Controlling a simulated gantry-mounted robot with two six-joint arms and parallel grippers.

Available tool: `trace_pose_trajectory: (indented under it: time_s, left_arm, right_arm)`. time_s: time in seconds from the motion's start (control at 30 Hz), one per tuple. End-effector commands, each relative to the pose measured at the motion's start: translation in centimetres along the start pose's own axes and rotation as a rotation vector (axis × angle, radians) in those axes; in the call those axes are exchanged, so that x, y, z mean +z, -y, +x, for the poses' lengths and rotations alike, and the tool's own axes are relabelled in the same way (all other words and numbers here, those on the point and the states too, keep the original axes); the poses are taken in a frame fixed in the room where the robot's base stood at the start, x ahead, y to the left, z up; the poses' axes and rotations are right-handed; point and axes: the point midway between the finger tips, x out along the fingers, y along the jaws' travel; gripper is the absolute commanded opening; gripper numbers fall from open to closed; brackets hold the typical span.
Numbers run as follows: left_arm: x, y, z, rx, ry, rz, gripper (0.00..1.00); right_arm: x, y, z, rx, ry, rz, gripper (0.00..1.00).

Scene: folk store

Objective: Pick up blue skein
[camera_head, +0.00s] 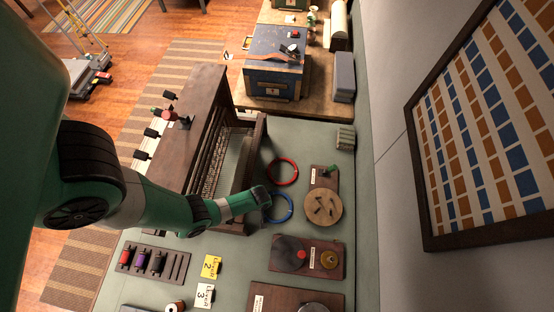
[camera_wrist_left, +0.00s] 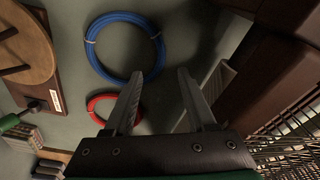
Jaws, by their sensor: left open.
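The blue skein (camera_head: 291,208) is a thin ring lying on the grey-green tabletop, right of the dark wooden loom frame. In the left wrist view it is a large blue loop (camera_wrist_left: 121,15) with small pale ties. My left gripper (camera_wrist_left: 160,73) is open and empty, with its fingertips near the skein's near right edge. One finger overlaps the loop's edge in the wrist view; I cannot tell whether they touch. In the head view my left arm ends at the skein and its wrist (camera_head: 258,196) covers part of it. My right gripper is not in view.
A red skein (camera_head: 297,171) lies just beyond the blue one. A round wooden disc on a board (camera_head: 323,208) stands to the right. The loom frame (camera_head: 252,165) rises close on the left. Spools (camera_head: 139,261) and labelled cards (camera_head: 211,267) lie nearer.

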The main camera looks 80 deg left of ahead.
Motion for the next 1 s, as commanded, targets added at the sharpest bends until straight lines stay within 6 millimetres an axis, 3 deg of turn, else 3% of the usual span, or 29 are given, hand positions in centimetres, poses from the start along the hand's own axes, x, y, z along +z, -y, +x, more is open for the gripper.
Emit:
trace_pose_trajectory:
  time_s: [0.03, 0.2, 0.43, 0.73, 1.0]
  left_arm:
    - [0.1, 0.0, 2.0, 0.001, 0.0, -0.001, 0.56]
    - [0.1, -0.1, 4.7, 0.001, 0.0, -0.002, 0.56]
    - [0.0, -0.1, 5.1, 0.002, 0.0, 0.0, 0.56]
    - [0.2, -0.1, 9.7, 0.0, 0.0, 0.0, 0.56]
    - [0.1, -0.1, 9.7, 0.002, -0.001, 0.0, 0.54]
  right_arm:
    - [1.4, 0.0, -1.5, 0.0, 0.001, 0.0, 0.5]
    - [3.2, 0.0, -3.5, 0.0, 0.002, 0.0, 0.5]
    - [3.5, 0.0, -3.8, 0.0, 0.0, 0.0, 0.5]
    - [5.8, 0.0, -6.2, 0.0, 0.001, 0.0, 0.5]
    - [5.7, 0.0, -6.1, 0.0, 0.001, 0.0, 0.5]
